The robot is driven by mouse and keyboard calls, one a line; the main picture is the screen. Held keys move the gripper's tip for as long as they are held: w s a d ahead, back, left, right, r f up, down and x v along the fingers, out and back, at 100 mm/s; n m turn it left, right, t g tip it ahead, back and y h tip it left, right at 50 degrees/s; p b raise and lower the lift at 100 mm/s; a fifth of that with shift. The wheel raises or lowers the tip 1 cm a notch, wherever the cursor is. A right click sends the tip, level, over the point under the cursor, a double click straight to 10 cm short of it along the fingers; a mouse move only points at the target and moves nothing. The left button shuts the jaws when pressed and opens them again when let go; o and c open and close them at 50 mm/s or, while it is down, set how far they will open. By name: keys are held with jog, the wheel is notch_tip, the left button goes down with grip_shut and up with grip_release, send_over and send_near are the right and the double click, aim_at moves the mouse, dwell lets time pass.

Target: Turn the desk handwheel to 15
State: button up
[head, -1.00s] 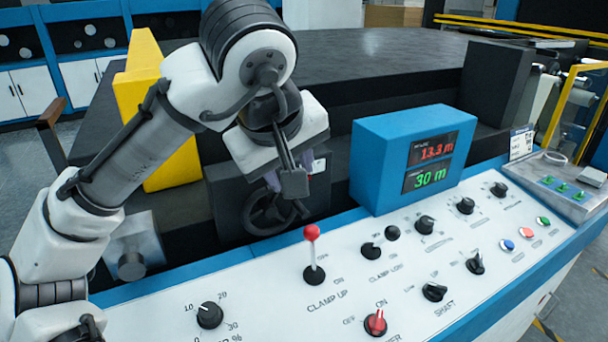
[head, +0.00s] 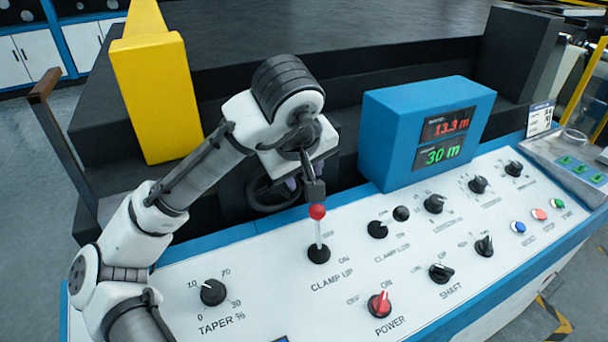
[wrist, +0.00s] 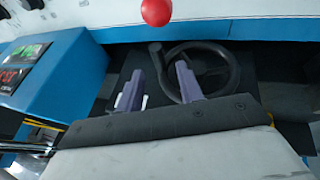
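The black desk handwheel (head: 262,207) sits on the dark front face below the panel's back edge, partly hidden behind my gripper. In the wrist view the handwheel (wrist: 232,62) shows as a ring with a stubby handle on its left side. My gripper (head: 302,188) is at the right side of the wheel in the head view. In the wrist view my gripper (wrist: 158,85) has its two purple fingers apart, with the handle between or just beyond them. I cannot tell whether they touch it. No scale on the wheel is readable.
The red-knobbed clamp lever (head: 317,212) stands close in front of my gripper. The blue display box (head: 390,140), reading 13.3 m and 30 m, is to the right. A yellow block (head: 155,90) stands at the left. Several knobs and buttons cover the white panel (head: 270,290).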

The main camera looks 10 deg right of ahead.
jog(key=shift+x, duration=1.3)
grip_shut()
jog(key=shift+p, duration=0.45)
